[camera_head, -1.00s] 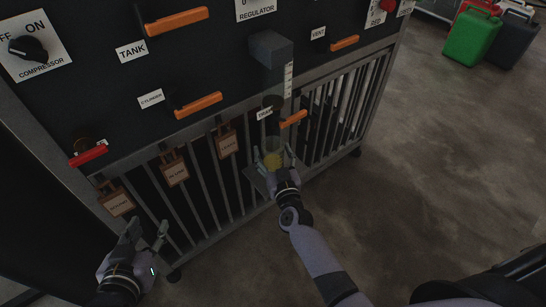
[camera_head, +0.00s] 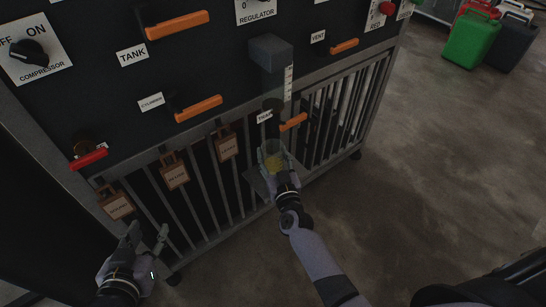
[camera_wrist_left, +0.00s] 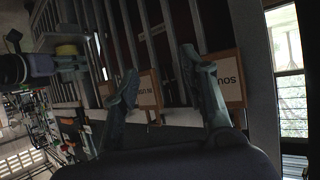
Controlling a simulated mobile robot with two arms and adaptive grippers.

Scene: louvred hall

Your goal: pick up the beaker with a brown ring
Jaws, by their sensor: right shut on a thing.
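A clear beaker (camera_head: 275,152) with yellow contents stands at the front of the dark panel, below the drain handle. I cannot make out a brown ring on it at this size. My right gripper (camera_head: 277,174) is shut on the beaker from the near side, its fingers partly hidden around the glass. The beaker is at a small flat shelf (camera_head: 256,184); I cannot tell whether it touches it. In the left wrist view the yellow contents (camera_wrist_left: 67,50) show at the upper left. My left gripper (camera_head: 147,236) is open and empty at the lower left, also seen in the left wrist view (camera_wrist_left: 158,62).
Orange handles (camera_head: 198,108) and a red handle (camera_head: 89,159) stick out from the panel. Brown tags (camera_head: 175,176) hang on the barred rail. A grey block with a scale (camera_head: 270,54) juts out above the beaker. Floor (camera_head: 430,170) to the right is clear; a green can (camera_head: 471,40) stands farther back.

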